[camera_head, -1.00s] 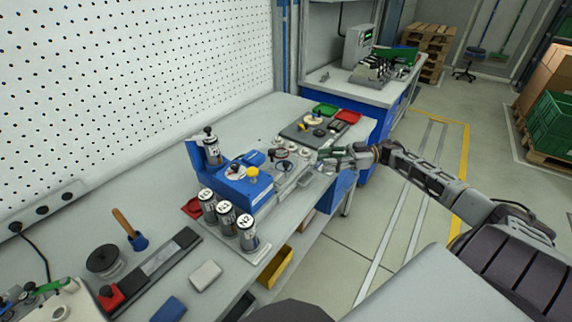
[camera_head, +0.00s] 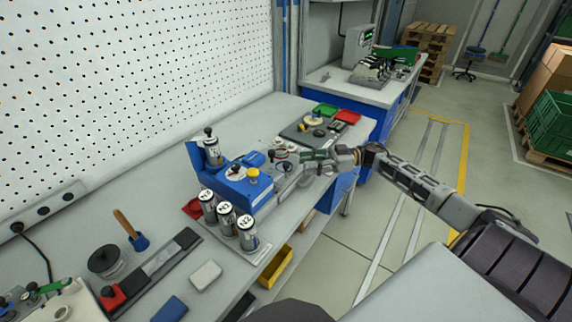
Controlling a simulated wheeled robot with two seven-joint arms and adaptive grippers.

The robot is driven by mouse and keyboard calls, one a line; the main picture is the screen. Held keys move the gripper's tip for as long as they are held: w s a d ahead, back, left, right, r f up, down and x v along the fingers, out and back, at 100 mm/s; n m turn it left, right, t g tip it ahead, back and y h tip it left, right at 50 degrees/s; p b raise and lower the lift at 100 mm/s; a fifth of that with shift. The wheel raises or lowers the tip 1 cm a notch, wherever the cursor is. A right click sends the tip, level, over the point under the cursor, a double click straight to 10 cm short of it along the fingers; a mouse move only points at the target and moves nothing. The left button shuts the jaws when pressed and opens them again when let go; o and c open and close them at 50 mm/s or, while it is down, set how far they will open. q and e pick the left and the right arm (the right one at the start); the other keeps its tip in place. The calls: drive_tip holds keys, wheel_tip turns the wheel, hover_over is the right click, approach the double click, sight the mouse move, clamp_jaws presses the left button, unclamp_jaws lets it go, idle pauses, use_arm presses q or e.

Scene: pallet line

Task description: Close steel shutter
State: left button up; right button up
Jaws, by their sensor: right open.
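My right gripper (camera_head: 305,157) is open over the workbench, at the right end of the blue device (camera_head: 243,191). It reaches in from the right, close to a round grey part and a clear-grey box-like part (camera_head: 287,186) beside the blue device. I cannot tell whether the fingers touch anything. I cannot make out the steel shutter for certain; it may be part of this small fixture, partly hidden by the gripper. My left gripper is not in view.
Silver canisters (camera_head: 226,218) stand in front of the blue device. A dark tray (camera_head: 313,131) with small parts lies behind the gripper, near green and red bins (camera_head: 348,116). A yellow bin (camera_head: 276,267) sits below the bench edge.

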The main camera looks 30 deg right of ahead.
sight(286, 163)
drive_tip(key=shift+p+x, duration=0.35)
drive_tip(key=shift+x, duration=3.55)
clamp_jaws()
